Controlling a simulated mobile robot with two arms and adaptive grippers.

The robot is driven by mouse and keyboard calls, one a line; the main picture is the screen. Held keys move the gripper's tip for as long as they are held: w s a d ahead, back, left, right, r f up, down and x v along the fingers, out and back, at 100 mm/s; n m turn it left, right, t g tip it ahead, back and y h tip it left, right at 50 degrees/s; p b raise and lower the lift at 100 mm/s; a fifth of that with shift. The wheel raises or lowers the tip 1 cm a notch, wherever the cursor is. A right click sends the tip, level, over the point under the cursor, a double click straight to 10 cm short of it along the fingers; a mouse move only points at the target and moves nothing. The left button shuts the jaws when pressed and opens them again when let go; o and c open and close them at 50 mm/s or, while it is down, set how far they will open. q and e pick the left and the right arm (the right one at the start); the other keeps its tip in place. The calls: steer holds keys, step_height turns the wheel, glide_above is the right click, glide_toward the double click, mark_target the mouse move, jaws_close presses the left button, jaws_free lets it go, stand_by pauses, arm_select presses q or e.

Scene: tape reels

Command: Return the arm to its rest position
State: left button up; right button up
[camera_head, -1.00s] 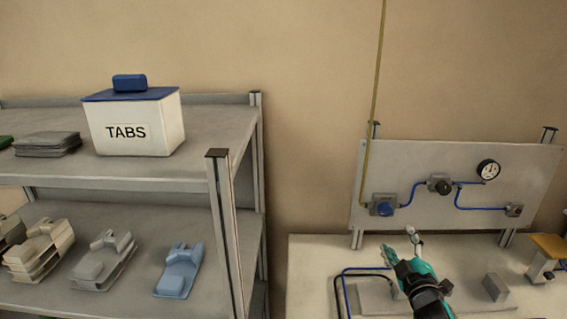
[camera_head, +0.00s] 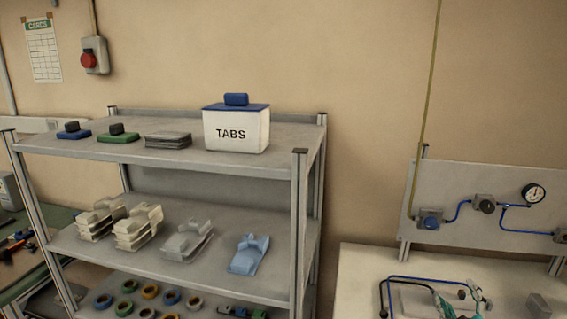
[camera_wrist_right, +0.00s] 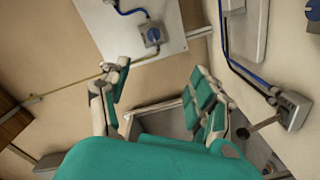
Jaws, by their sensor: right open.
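My right gripper (camera_head: 462,300) shows at the bottom right of the head view, over the light bench, partly cut off by the lower edge. In the right wrist view its two teal finger pads (camera_wrist_right: 160,92) stand wide apart with nothing between them. The right arm behind it is mostly out of the head view. My left arm and gripper are not in view.
A shelf rack (camera_head: 225,170) holds a TABS box (camera_head: 236,132), grey and blue trays, and several tape reels (camera_head: 150,291) lower down. The light bench (camera_head: 358,262) carries a panel (camera_head: 465,180) with a gauge and blue tubing. Bare wall separates rack and panel.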

steer(key=s+a+f+m+g+y, duration=0.1)
steer(key=s+a+f+m+g, duration=0.2)
steer(key=s+f, duration=0.35)
steer(key=s+a+f+m+g, duration=0.1)
steer(key=s+a+f+g, duration=0.3)
steer(key=s+a+f, duration=0.25)
steer(key=s+a+f+m+g+y, duration=0.1)
steer(key=s+a+f+g+y, duration=0.15)
steer(key=s+a, duration=0.4)
steer(key=s+a+f+m+g+y, duration=0.1)
steer(key=s+a+f+g, duration=0.2)
steer(key=s, duration=0.7)
steer(key=s+f+g+b, duration=0.2)
steer(key=s+f, duration=0.1)
steer(key=f, duration=2.6)
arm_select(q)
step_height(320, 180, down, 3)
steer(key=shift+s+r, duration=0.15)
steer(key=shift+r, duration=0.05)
arm_select(e)
steer(key=s+d+f+g, duration=0.1)
steer(key=s+d+f, duration=0.2)
steer(key=s+f, duration=1.2)
steer(key=shift+s, duration=0.4)
steer(key=shift+d+g, duration=0.1)
steer(key=shift+g, duration=0.15)
